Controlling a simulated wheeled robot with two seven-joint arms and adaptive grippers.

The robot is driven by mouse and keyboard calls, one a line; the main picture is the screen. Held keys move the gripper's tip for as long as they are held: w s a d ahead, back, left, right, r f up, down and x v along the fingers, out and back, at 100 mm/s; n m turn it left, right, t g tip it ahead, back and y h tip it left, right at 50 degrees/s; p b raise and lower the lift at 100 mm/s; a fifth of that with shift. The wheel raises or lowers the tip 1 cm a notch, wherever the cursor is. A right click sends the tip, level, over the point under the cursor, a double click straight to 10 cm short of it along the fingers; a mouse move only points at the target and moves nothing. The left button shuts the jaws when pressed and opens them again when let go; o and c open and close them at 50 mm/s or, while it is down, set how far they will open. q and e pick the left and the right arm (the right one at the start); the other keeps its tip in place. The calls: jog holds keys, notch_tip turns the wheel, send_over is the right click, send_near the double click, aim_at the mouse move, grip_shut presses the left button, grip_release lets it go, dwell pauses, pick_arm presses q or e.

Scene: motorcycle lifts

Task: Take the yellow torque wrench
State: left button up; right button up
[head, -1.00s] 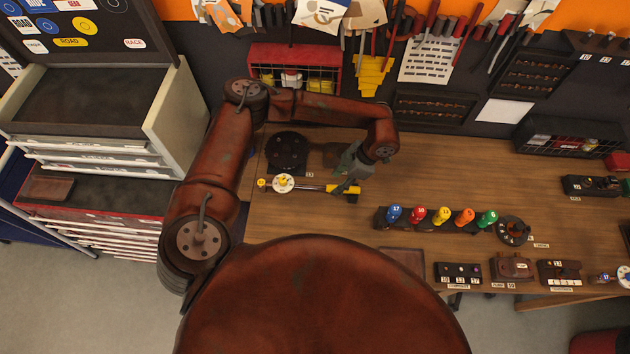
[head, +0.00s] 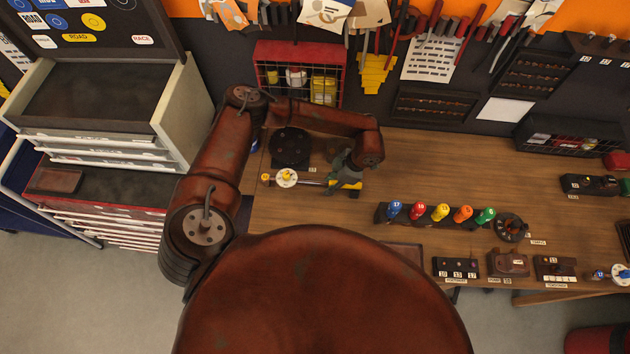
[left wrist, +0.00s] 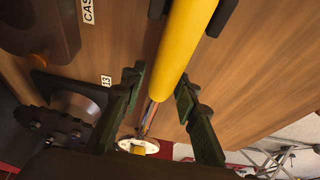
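The yellow torque wrench (head: 354,188) lies along the left part of the workbench, with its yellow handle to the right and a white disc (head: 287,178) at its left end. My left gripper (head: 336,182) is over the wrench, close to the handle. In the left wrist view the yellow handle (left wrist: 186,45) comes in from the top, and the white disc (left wrist: 138,147) shows at the far end of the shaft. The fingers of my left gripper (left wrist: 160,92) are apart, one on each side of the wrench, with gaps visible. My right gripper is not in view.
A dark round part (head: 290,147) stands behind the wrench. A red wire basket (head: 298,75) is at the back wall. A drawer cabinet (head: 100,150) stands left. Bare bench (head: 440,165) lies behind the sockets.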

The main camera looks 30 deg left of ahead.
pick_arm(q)
grip_shut()
jog(key=shift+r, duration=0.1)
dwell(0.4)
